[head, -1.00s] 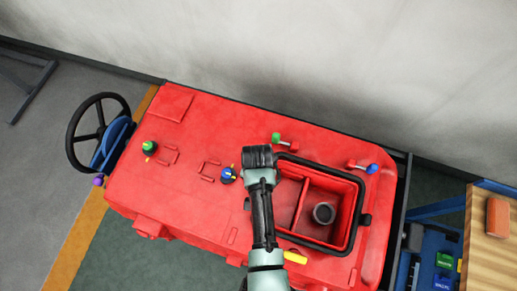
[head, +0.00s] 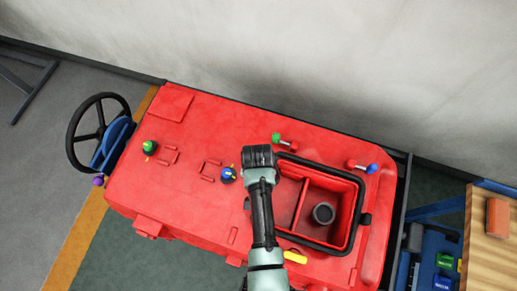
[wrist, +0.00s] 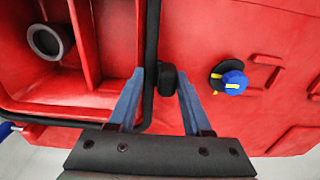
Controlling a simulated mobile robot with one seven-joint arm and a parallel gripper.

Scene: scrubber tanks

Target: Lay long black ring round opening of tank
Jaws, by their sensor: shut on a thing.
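The long black ring (head: 325,168) lies round the rectangular opening of the red tank (head: 190,130). I cannot tell whether it is seated flat all along. In the wrist view, one ring side (wrist: 151,40) runs along the opening's edge, with a black tab (wrist: 167,80) on its outer side. My gripper (wrist: 160,76) has its blue fingers on either side of this ring side and tab, shut on the ring. In the head view my arm covers the ring's left side and the fingertips are hidden.
Inside the opening are a divider and a grey round pipe (head: 324,213). A blue knob (wrist: 233,82) is close to my gripper. Green (head: 276,138) and blue (head: 372,169) handles stand behind the opening, a yellow piece (head: 295,257) in front. A wooden table (head: 490,250) is at right.

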